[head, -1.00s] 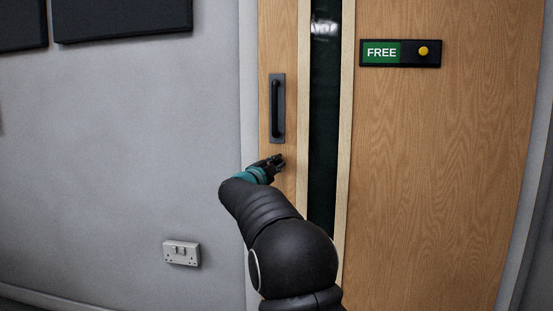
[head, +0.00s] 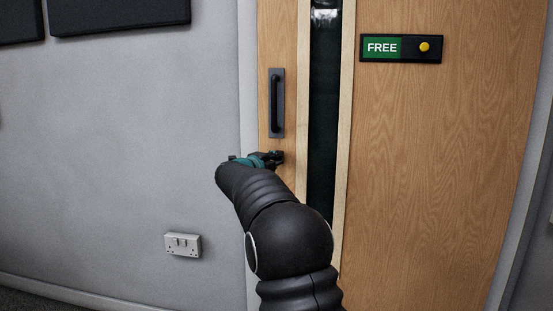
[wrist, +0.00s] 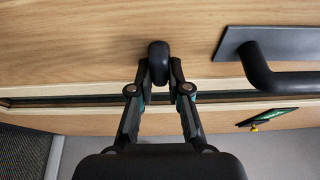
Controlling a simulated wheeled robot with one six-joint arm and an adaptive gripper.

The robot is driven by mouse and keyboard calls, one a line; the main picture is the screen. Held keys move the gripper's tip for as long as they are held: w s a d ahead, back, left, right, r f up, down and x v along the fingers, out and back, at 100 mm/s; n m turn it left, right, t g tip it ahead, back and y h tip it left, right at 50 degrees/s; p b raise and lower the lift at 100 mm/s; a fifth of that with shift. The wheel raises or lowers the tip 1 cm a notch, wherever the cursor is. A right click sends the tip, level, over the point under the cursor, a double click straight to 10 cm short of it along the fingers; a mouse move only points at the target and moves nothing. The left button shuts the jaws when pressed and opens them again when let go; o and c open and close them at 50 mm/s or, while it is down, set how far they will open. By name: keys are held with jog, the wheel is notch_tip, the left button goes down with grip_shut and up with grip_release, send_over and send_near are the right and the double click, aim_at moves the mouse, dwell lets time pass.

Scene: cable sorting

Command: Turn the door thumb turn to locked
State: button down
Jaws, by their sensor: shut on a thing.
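The door thumb turn (wrist: 158,58) is a small black rounded knob on the oak door, below the pull handle. In the wrist view it sits between my gripper's fingertips (wrist: 159,76), which close on it from both sides. Its long side appears to run across the line of the handle, but its exact angle is hard to tell. In the head view my gripper (head: 277,158) is at the door just under the handle, and the thumb turn is hidden there by the fingers.
The black pull handle (head: 276,103) is close above my gripper; it also shows right of the fingers in the wrist view (wrist: 262,72). A dark glass strip (head: 323,120) runs down the door. A FREE sign (head: 400,48) with a yellow knob is at upper right. A wall socket (head: 182,245) is low left.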

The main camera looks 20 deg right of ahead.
jog(key=c, duration=1.1)
grip_release()
jog(key=v, duration=1.2)
